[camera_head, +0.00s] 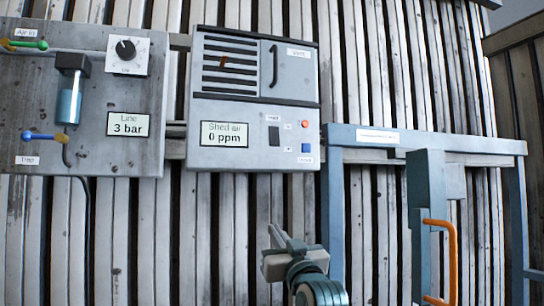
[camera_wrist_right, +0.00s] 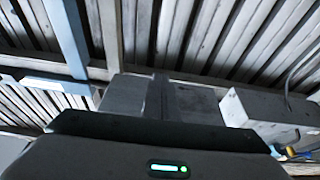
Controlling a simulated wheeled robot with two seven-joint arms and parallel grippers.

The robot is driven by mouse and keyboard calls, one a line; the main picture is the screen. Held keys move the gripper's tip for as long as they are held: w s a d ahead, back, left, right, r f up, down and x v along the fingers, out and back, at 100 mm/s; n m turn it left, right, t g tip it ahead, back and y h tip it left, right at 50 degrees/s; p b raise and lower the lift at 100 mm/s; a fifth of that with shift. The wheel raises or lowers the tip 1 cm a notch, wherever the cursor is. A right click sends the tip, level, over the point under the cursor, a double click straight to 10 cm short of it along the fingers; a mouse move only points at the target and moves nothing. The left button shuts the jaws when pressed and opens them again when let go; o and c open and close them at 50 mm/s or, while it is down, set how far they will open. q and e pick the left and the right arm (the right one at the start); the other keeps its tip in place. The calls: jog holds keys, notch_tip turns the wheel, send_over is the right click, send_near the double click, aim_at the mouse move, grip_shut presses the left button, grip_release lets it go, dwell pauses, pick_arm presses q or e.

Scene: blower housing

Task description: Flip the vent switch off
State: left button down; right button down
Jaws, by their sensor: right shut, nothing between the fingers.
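The vent panel (camera_head: 253,160) is a grey box on the slatted wall, with a "Shed air 0 ppm" display (camera_head: 224,133). A dark rocker switch (camera_head: 274,137) sits right of the display under a small label too blurred to read surely. An orange-red lamp (camera_head: 305,124) and a blue button (camera_head: 306,148) are to its right. My right gripper (camera_head: 278,236) is shut and empty, below the panel and apart from it. Its closed dark fingers (camera_wrist_right: 158,97) also show in the right wrist view. My left gripper is not in view.
A grey panel (camera_head: 140,100) with a knob, coloured levers and a "Line 3 bar" display hangs at left. A blue frame (camera_head: 440,142) with an orange handle (camera_head: 452,262) stands at right. The wall below the vent panel is clear.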

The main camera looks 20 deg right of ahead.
aim_at(272, 142)
pick_arm(q)
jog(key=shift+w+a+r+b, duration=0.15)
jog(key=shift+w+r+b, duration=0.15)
jog(key=shift+b, duration=0.2)
pick_arm(e)
jog(key=s+r+t, duration=0.3)
jog(key=s+r, duration=1)
jog(key=r, duration=0.1)
jog(key=shift+s+d+r, duration=0.15)
jog(key=shift+s+r, duration=0.1)
jog(key=shift+r, duration=0.15)
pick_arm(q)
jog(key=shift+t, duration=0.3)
